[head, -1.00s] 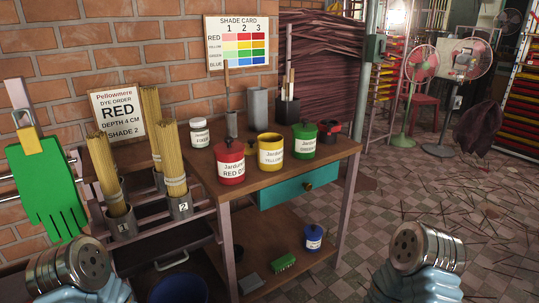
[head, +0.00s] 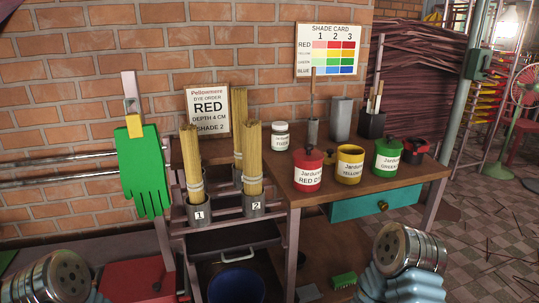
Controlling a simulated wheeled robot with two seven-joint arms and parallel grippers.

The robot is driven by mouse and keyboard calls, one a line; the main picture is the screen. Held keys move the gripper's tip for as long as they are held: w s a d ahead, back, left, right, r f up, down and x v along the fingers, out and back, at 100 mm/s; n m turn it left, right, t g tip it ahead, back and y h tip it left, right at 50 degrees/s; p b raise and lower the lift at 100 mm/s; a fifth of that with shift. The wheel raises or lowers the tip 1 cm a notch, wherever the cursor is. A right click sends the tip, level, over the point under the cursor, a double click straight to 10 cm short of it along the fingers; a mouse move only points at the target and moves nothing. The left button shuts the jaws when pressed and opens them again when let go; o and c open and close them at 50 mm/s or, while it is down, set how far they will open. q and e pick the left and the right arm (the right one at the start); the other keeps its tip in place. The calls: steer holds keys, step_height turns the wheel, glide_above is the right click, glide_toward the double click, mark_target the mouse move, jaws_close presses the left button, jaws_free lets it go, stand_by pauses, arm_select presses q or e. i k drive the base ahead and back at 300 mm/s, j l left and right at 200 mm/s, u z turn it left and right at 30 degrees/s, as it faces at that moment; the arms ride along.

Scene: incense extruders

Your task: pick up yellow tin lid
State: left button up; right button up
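The yellow tin (head: 349,165) stands upright on the wooden table, between the red tin (head: 307,172) and the green tin (head: 387,158). Its top looks open, with a dark inside, while the red and green tins have knobbed lids on. Parts of my arms show at the bottom left and bottom right, well apart from the yellow tin. No gripper fingers are in view.
A jar (head: 281,137), a grey holder (head: 341,119) and a dark brush holder (head: 372,124) stand behind the tins. Bundles of sticks in numbered cups (head: 200,213) stand at left. A teal drawer (head: 372,202) is under the tabletop. A blue bucket (head: 237,287) sits low in front.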

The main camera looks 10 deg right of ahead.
mark_target(330, 157)
steer(key=l+u, duration=0.3)
steer(key=u, duration=0.15)
steer(key=l+u, duration=0.35)
steer(key=u, duration=0.15)
steer(key=k+l+u, duration=0.1)
steer(key=l+u, duration=0.2)
steer(key=u, duration=0.15)
steer(key=k+l+u, duration=0.1)
steer(key=l+u, duration=0.2)
steer(key=u, duration=0.15)
